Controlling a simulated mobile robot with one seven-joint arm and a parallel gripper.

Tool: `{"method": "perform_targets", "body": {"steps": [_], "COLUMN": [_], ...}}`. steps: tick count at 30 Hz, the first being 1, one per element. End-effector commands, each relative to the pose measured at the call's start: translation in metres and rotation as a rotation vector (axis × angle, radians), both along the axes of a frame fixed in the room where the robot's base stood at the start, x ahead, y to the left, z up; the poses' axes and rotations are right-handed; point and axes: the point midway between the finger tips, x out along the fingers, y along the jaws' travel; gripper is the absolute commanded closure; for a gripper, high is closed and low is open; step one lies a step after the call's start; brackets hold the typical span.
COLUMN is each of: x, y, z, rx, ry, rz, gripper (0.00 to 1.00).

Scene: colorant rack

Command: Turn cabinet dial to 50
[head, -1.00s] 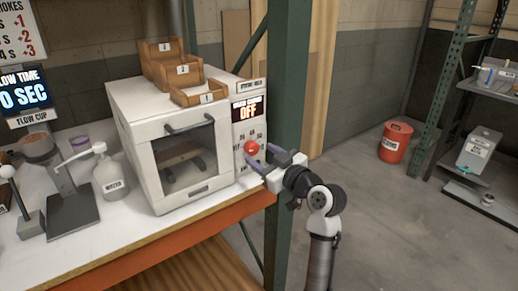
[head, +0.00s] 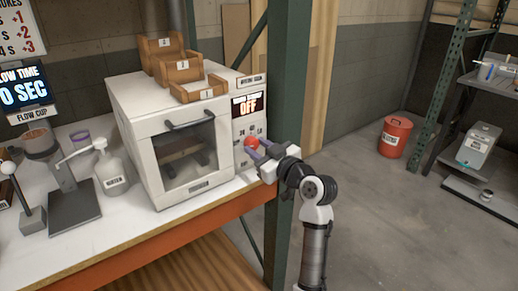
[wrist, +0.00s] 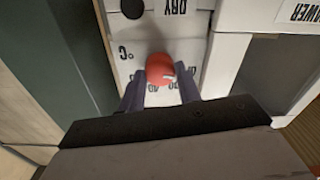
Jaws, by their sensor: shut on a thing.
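The white cabinet (head: 180,150) stands on the bench with its glass door closed. Its right-hand panel carries a display (head: 247,105) reading OFF and a red dial (head: 251,142) below it. The dial also shows in the wrist view (wrist: 161,70), with a small white mark on its right side. Numbers ring the dial, but several are hidden or too small to read. My gripper (head: 256,149) reaches in from the right and is shut on the dial. Its fingers (wrist: 161,88) lie on either side of the dial in the wrist view.
Wooden trays (head: 180,70) sit on the cabinet top. A green post (head: 287,120) rises right beside the panel, close to my arm. The floor at right is open, with a red bin (head: 395,136).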

Motion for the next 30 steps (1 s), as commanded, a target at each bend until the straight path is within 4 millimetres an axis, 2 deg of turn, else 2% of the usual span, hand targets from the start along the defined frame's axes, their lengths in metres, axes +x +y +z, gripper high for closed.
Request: {"method": "perform_targets", "body": {"steps": [11,30], "x": [-0.0003,-0.0005], "y": [0.0007,0.0010], "z": [0.0005,0.0017], "rx": [0.118,0.594], "ry": [0.086,0.435], "rz": [0.002,0.002], "gripper": [0.89,0.89]}}
